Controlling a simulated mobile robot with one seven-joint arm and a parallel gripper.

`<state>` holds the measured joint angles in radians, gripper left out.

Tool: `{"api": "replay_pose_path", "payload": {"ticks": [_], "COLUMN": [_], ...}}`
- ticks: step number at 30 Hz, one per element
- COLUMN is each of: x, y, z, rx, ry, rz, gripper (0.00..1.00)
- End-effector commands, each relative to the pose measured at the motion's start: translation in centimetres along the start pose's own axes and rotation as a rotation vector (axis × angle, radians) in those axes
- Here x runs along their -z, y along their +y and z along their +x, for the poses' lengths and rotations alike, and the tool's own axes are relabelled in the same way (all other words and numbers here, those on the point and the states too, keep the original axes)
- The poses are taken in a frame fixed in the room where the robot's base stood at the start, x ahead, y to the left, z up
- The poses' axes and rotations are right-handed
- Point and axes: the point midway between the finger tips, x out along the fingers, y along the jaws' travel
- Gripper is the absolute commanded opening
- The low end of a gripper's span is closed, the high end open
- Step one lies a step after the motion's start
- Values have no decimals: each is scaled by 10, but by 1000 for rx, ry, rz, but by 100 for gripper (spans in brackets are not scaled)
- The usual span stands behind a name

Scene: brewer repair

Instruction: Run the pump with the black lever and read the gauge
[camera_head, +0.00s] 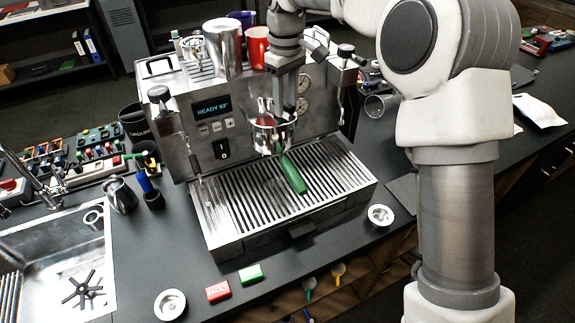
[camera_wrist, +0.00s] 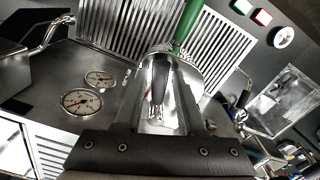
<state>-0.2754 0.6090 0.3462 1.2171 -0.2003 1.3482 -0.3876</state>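The espresso machine (camera_head: 230,110) stands on the dark counter, its display reading READY 93°. A portafilter with a green handle (camera_head: 292,174) sits at the group; its handle also shows in the wrist view (camera_wrist: 187,22). My gripper (camera_head: 283,108) points down close in front of the group. In the wrist view its fingers are apart at the base, with shiny metal between them; whether they grip anything is unclear. Two round gauges (camera_wrist: 81,102) show left of the fingers; needle readings are too small to tell. No black lever is clearly identifiable; black knobs (camera_head: 159,94) top the side wands.
A slotted drip tray (camera_head: 225,215) lies below the group. Cups and a steel jug (camera_head: 222,48) stand on top of the machine. A red block (camera_head: 217,291), a green block (camera_head: 251,273) and round metal parts (camera_head: 170,304) lie in front. A sink (camera_head: 60,262) is at the left.

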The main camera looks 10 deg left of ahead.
Motion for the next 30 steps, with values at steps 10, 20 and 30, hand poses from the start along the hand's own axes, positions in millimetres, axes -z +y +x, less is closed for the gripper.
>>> {"api": "replay_pose_path", "payload": {"ticks": [10,20,30], "x": [0,1,4], "y": [0,-12,-26], "z": [0,-1,-2], "rx": [0,0,0], "ry": [0,-1,-1], "rz": [0,138,320], "gripper": [38,38,38]}}
